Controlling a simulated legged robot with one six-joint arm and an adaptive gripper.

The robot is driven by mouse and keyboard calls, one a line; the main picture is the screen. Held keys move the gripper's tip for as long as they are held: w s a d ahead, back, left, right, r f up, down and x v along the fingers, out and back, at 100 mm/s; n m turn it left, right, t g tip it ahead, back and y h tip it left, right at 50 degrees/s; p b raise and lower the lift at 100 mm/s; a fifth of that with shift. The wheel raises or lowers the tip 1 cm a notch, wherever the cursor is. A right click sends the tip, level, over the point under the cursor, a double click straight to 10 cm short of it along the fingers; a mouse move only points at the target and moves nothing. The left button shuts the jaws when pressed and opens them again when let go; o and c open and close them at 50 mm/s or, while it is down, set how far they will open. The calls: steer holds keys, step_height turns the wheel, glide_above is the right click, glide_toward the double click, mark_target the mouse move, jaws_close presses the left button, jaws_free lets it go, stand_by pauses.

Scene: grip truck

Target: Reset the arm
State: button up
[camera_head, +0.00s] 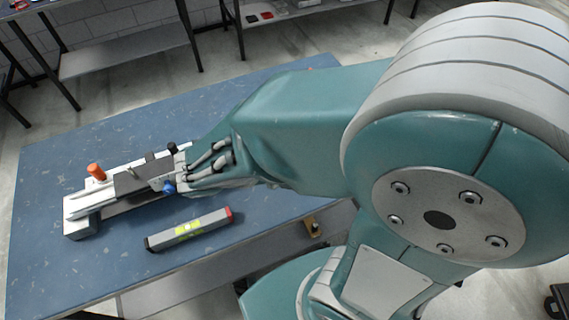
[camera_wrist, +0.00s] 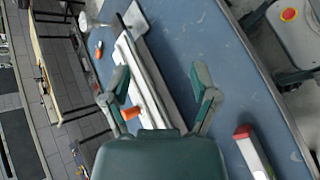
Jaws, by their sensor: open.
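My gripper (camera_wrist: 160,82) is open in the wrist view, its two fingers spread wide with nothing held between them. A white-and-grey rail fixture (camera_wrist: 145,62) on the blue table (camera_wrist: 225,75) shows behind and between the fingers. In the head view, my teal arm reaches over the table to the right end of the fixture (camera_head: 85,208) and hides part of it. The fixture carries an orange knob (camera_head: 96,172), black knobs and a blue knob (camera_head: 169,188). My fingertips are not clear in the head view, and I cannot tell how high they are.
A grey bar with red and black ends and a yellow-green label (camera_head: 188,230) lies on the table in front of the fixture. The left and far parts of the blue tabletop (camera_head: 60,150) are bare. Metal-legged shelves (camera_head: 130,50) stand behind on the floor.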

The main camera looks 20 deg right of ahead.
steer(key=shift+s+d+r+m+y, duration=0.2)
steer(key=shift+s+d+m+y, duration=0.1)
steer(key=shift+s+m+y, duration=0.15)
steer(key=shift+g, duration=0.3)
step_height(320, 180, up, 11)
steer(key=s+m+t+y, duration=0.2)
steer(key=m+t+y, duration=0.2)
steer(key=m+y, duration=0.4)
steer(key=shift+s+f+y, duration=0.2)
steer(key=shift+s+y, duration=0.2)
steer(key=shift+y, duration=0.05)
stand_by(0.3)
